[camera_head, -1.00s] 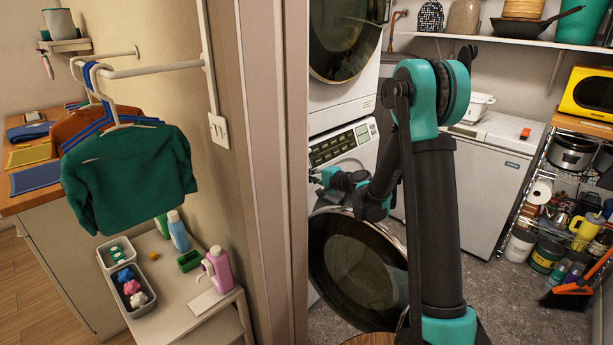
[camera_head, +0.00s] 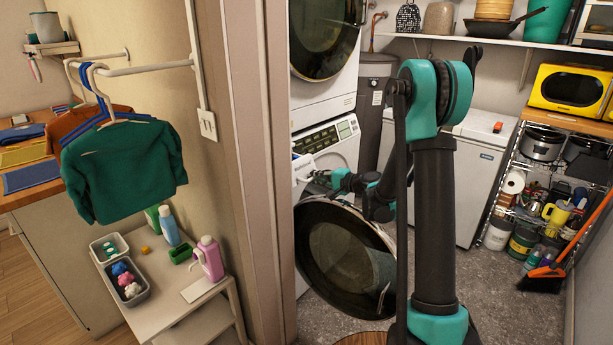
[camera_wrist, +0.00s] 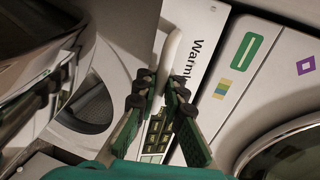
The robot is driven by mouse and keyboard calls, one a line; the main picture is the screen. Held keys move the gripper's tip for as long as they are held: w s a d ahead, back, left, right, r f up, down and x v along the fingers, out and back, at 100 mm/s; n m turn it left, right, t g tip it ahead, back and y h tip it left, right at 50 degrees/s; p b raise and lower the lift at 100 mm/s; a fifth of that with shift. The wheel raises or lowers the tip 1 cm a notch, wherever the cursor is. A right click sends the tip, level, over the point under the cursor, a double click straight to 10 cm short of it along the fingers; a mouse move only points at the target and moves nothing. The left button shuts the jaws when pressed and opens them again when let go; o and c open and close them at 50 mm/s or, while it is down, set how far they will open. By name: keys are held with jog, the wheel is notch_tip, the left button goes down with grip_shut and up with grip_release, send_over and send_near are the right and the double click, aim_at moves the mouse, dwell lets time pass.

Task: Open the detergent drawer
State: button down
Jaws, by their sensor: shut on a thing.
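The lower washer (camera_head: 322,160) stands under a second stacked machine, with its control panel (camera_head: 330,136) near its top. The detergent drawer (camera_head: 302,166) shows as a white block left of and below that panel, and it appears to stand out from the washer's front. In the wrist view, the white drawer handle (camera_wrist: 171,52) runs between the fingers, beside a white panel with printed text. My gripper (camera_wrist: 160,88) is shut on this handle. In the head view, my gripper (camera_head: 318,180) is small and partly hard to make out, at the drawer.
The washer's round door (camera_head: 345,258) hangs open below my forearm. A door frame (camera_head: 262,180) stands close on the left. A white chest (camera_head: 478,185) and a wire rack (camera_head: 545,180) are on the right.

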jog(key=shift+f+v, duration=0.25)
jog(key=shift+v, duration=0.95)
jog(key=c, duration=1.6)
grip_release()
jog(key=v, duration=1.2)
jog(key=shift+s, duration=0.1)
